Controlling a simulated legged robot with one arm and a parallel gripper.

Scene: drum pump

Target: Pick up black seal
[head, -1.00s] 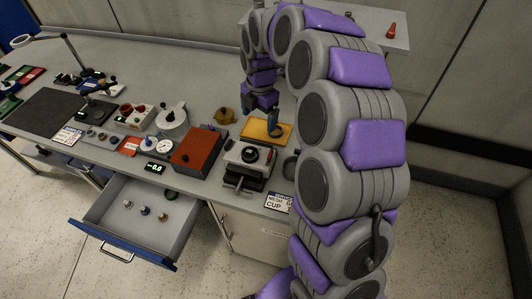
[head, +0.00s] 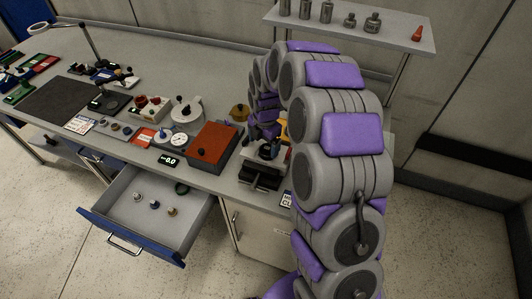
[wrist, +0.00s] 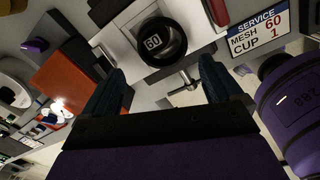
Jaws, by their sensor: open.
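My gripper (wrist: 162,75) is open, with its two dark blue fingers apart and nothing between them. In the wrist view, a black round part (wrist: 161,42) marked 60 sits on a pale clamp-like fixture (wrist: 135,20), just beyond the fingertips. I cannot tell whether this black rim is the seal. In the head view my gripper is low over that fixture (head: 260,175), and my arm partly hides both. A dark ring (head: 182,188) lies at the back right of the open drawer (head: 118,207); it could also be the seal.
A red-brown block (head: 212,146) stands left of the fixture. A service label (wrist: 259,32) lies beside it. A dial gauge (head: 179,140) and several small parts crowd the bench. A shelf (head: 400,38) holds metal pieces and an orange cone.

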